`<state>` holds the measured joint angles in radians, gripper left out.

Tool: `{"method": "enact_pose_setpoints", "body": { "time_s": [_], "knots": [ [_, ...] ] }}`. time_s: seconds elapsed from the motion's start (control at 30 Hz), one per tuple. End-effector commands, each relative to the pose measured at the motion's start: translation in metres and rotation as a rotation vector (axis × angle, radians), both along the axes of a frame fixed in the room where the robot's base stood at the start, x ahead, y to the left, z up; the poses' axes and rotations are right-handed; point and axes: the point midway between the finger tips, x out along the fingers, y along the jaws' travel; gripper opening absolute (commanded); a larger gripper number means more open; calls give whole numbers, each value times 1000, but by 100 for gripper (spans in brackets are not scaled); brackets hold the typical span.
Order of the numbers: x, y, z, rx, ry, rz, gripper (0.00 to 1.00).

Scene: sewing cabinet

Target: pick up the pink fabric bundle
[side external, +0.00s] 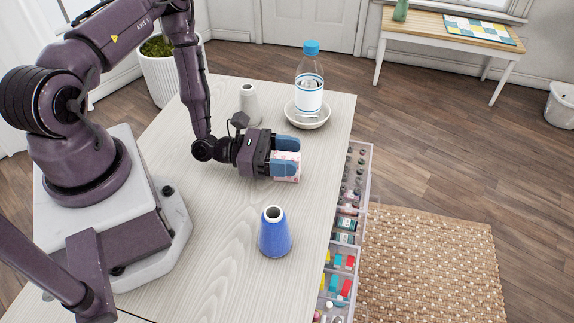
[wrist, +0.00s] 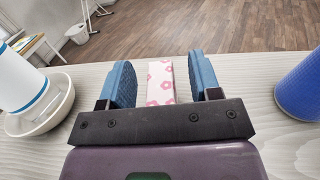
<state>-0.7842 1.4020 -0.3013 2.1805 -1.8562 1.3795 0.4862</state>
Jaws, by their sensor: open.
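The pink fabric bundle (side external: 287,172) is a small pale block with a pink flower pattern. It lies on the light wooden table top, close to the edge beside the drawers. My gripper (side external: 286,156) is low over the table, with its blue fingers on either side of the bundle. In the wrist view the bundle (wrist: 161,84) shows between the two open fingers, with a gap on each side. The near end of the bundle is hidden behind the gripper's dark bar.
A blue cone (side external: 274,234) stands in front of my gripper. A bottle with a blue cap (side external: 310,88) stands in a white bowl (side external: 320,122) behind it, beside a grey cone (side external: 249,103). Open drawers (side external: 345,225) with sewing items jut out at the right edge of the table.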

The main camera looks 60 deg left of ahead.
Motion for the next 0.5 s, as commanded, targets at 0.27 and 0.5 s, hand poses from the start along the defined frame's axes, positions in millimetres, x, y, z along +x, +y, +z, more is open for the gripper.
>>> {"method": "enact_pose_setpoints", "body": {
  "time_s": [0.27, 0.5],
  "knots": [
    [0, 0, 0, 0, 0, 0, 21],
    [0, 1, 0, 0, 0, 0, 5]
  ]
}}
